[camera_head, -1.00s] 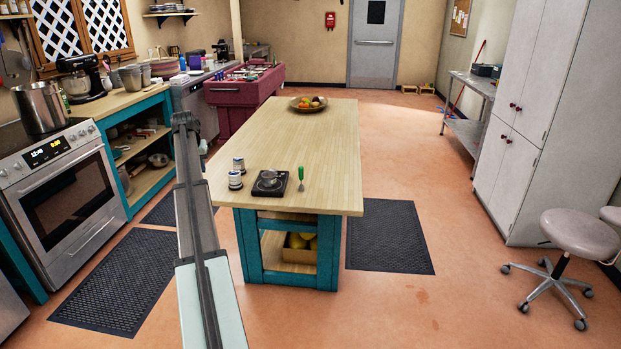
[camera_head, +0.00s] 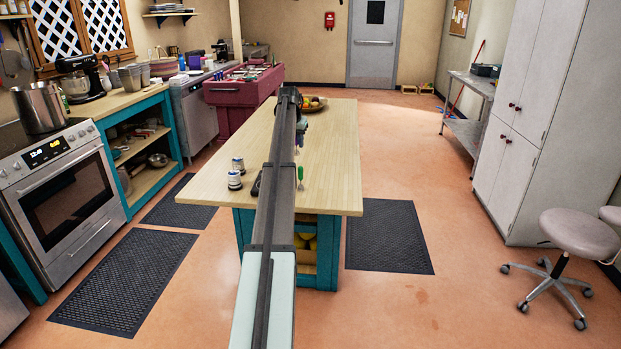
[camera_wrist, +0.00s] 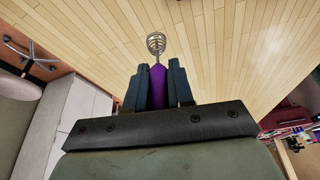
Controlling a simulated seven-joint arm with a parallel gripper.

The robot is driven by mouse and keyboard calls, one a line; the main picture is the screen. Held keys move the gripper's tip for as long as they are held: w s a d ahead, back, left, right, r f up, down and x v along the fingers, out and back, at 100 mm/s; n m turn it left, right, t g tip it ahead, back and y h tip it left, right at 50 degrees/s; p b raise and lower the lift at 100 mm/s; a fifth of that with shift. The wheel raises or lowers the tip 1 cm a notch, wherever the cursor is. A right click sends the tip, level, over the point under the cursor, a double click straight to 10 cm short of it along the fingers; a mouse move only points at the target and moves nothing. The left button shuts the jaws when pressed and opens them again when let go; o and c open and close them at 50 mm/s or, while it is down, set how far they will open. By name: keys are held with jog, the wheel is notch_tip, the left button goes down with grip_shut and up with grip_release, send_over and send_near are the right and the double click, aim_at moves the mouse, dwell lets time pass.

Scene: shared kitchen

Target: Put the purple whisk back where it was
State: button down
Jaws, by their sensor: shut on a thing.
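In the wrist view, the whisk (camera_wrist: 157,82) has a purple handle and a coiled metal wire head that points away from my gripper. My gripper (camera_wrist: 158,85) is shut on the purple handle, one dark finger on each side. The wooden tabletop (camera_wrist: 215,40) spreads out beyond the whisk head.
Two small cans (camera_head: 235,178) stand on the island left of my arm. A green-handled utensil (camera_head: 300,177) is just right of the arm. A fruit bowl (camera_head: 316,104) sits at the far end, partly covered. The island's right side is bare.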

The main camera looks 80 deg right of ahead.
jog(key=s+d, duration=0.1)
jog(key=s, duration=0.4)
jog(key=shift+m, duration=0.4)
jog(key=shift+s+d+f, duration=0.1)
jog(key=shift+f, duration=2.35)
jog(key=shift+s+d+f, duration=0.1)
jog(key=shift+f, duration=2.3)
jog(key=shift+f, duration=0.15)
jog(key=c, duration=1)
grip_release()
jog(key=v, duration=1.2)
jog(key=shift+w+d, duration=0.1)
jog(key=shift+w, duration=0.05)
